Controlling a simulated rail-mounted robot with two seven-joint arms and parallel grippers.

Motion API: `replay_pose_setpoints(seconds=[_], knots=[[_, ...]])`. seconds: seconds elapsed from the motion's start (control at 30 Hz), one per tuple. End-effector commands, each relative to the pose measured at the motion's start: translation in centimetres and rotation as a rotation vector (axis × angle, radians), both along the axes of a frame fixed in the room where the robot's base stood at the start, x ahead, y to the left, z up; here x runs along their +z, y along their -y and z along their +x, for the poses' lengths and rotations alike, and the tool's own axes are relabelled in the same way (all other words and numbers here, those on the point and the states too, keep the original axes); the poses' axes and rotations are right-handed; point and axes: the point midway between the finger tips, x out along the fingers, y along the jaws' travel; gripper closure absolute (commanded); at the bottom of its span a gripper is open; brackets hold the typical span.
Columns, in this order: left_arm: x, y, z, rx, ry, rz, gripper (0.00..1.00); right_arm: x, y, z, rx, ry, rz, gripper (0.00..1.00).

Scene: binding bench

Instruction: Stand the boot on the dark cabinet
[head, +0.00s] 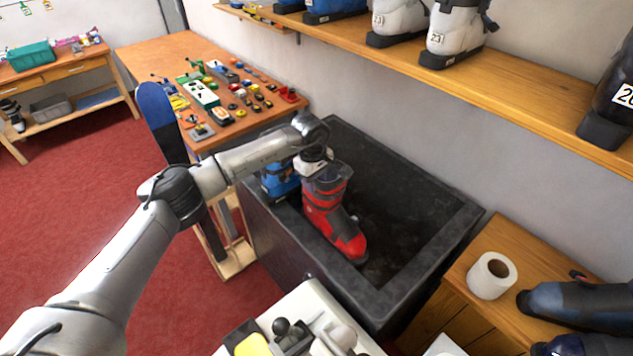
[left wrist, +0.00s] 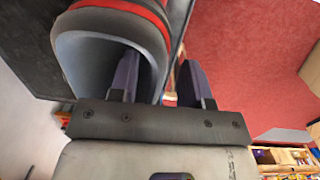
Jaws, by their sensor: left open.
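The red and dark grey boot (head: 328,205) is at the near left part of the dark cabinet (head: 425,252), toe toward the lower right. It looks upright; I cannot tell whether its sole rests on the cabinet. My left gripper (head: 313,165) is at the top of the boot, pointing down. In the left wrist view, the open gripper (left wrist: 160,68) has one finger inside the boot's cuff (left wrist: 83,48) and the other outside, with the cuff wall between them. The fingertips are hidden in the head view. My right gripper is not in view.
A blue boot (head: 277,178) stands just behind the red one, partly hidden by my arm. The cabinet's dark top has a raised rim and bare room to the right. A shelf of boots (head: 510,90) runs above. A paper roll (head: 492,275) stands at the right.

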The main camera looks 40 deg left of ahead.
Motion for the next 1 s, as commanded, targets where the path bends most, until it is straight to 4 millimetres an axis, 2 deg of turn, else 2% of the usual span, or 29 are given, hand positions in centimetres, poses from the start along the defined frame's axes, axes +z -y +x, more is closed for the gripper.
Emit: replay_pose_setpoints(seconds=[0.03,0.53,0.7,1.0], knots=[[1.0,-0.1,0.0,0.0,0.002,0.0,0.56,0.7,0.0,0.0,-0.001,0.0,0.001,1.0],[9.7,-0.8,-0.3,0.0,0.001,0.001,0.56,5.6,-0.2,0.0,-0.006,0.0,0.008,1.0],[10.9,-0.9,-0.4,0.001,0.0,0.001,0.56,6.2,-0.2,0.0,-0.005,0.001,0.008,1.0],[10.9,-0.9,-0.4,0.0,0.0,0.001,0.56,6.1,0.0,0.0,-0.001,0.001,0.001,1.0]])
